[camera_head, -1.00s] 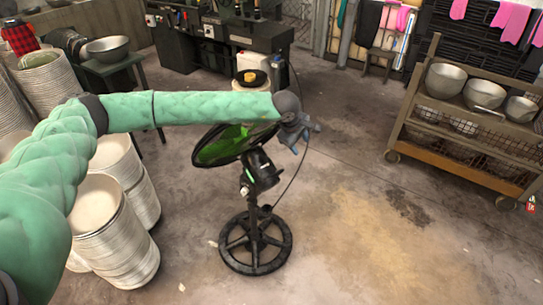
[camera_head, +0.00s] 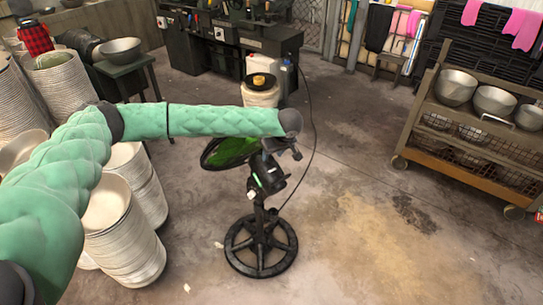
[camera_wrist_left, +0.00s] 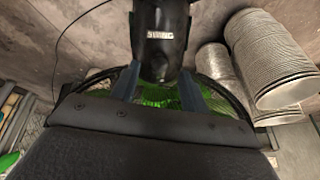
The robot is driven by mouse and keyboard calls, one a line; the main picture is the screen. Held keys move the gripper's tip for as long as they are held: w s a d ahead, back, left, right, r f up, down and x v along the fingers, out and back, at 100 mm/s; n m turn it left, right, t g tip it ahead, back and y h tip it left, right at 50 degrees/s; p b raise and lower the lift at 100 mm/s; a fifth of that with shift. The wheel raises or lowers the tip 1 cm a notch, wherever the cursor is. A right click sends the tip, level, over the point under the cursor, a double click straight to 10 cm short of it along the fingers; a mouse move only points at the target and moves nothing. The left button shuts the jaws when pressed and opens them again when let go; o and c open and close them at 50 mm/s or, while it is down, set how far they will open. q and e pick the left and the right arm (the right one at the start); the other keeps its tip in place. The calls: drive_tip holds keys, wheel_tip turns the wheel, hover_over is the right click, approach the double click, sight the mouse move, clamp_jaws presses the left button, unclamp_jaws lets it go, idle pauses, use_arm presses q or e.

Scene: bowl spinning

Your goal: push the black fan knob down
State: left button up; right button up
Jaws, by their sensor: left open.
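The black standing fan, with green behind its round guard, stands in the middle of the head view; its motor housing (camera_head: 268,178) is tilted. In the left wrist view the black housing (camera_wrist_left: 160,40) with a small pale label lies just beyond and between my fingers, and the guard (camera_wrist_left: 238,100) shows around the hand. I cannot pick out the black knob clearly in either view. My left gripper (camera_head: 294,153) is above and just right of the housing. It also shows in the left wrist view (camera_wrist_left: 158,82), open and empty; contact cannot be told. My right gripper is out of view.
Stacks of pale bowls (camera_head: 125,235) stand left of the fan under my left arm. A lidded bucket (camera_head: 260,93) is behind it. A cable (camera_head: 311,110) runs on the floor. A wooden rack (camera_head: 490,160) with metal bowls stands right. Floor right of the fan is clear.

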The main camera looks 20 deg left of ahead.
sight(271, 159)
use_arm(q)
drive_tip(key=shift+x, duration=1.4)
clamp_jaws()
drive_tip(key=shift+f, duration=0.1)
